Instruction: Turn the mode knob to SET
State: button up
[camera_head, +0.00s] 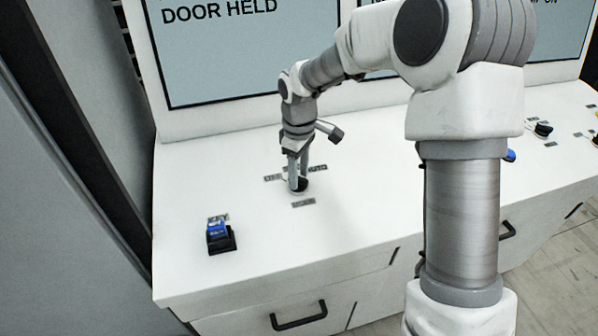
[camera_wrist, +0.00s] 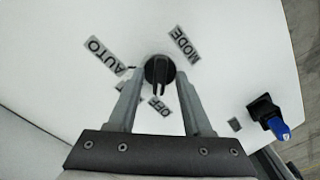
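The black mode knob (camera_wrist: 160,68) sits on the white console top, with a raised ridge running roughly up and down in the wrist view. Its base also shows in the head view (camera_head: 299,186). Around it are the labels AUTO (camera_wrist: 105,55), MODE (camera_wrist: 184,43) and OFF (camera_wrist: 159,106). Another label between AUTO and OFF is mostly hidden behind a finger, so I cannot read it. My gripper (camera_wrist: 160,72) is above the console with one fingertip on each side of the knob. The fingers are apart, with a small gap seeming to show beside the knob. The pointer mark is not clear.
A screen reading DOOR HELD (camera_head: 225,55) rises behind. Other controls (camera_head: 543,129) are at the far right.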

grip_shut()
jog(key=shift+m, duration=0.4)
jog(key=m+b, duration=0.2)
jog(key=m, duration=0.1)
jog(key=shift+m, duration=0.3)
jog(key=shift+m+b, duration=0.6)
jog(key=shift+m, duration=1.6)
jog(key=shift+o, duration=0.2)
grip_release()
